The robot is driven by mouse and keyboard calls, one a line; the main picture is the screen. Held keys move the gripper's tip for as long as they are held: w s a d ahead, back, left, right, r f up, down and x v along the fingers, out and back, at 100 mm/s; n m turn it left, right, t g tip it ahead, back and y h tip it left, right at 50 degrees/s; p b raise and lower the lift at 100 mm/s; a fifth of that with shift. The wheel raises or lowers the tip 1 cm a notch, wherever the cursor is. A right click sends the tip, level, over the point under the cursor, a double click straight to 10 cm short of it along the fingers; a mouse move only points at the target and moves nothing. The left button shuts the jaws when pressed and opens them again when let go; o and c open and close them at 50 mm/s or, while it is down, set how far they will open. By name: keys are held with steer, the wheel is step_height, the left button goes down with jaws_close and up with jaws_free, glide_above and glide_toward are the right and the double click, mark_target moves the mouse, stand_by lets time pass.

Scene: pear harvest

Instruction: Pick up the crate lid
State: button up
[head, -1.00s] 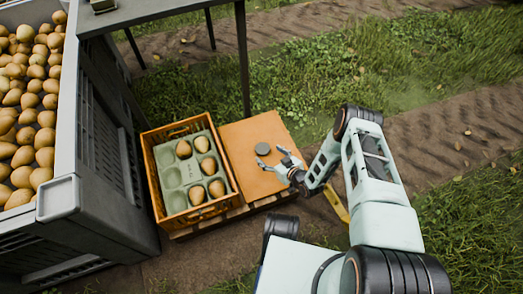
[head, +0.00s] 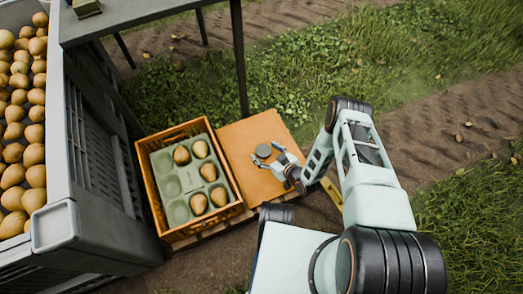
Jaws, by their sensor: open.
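The crate lid (head: 242,134) is a flat orange panel lying to the right of the orange crate (head: 160,196). A round grey knob (head: 263,151) stands on the lid. My gripper (head: 266,156) is open, with its fingers spread around or just above the knob; I cannot tell whether they touch it. The crate is open and holds a green tray (head: 171,187) with several pears (head: 199,149) in its hollows and some hollows empty. My gripper and arm hide the lid's right part.
A large grey bin (head: 56,226) full of pears stands at the left. A dark table (head: 150,12) with thin legs is behind the crate, one leg (head: 240,60) close to the lid's far edge. Grass and bare soil lie open to the right.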

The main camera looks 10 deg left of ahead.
steer(key=c, duration=1.4)
steer(key=shift+c, duration=0.6)
steer(key=shift+r, duration=0.15)
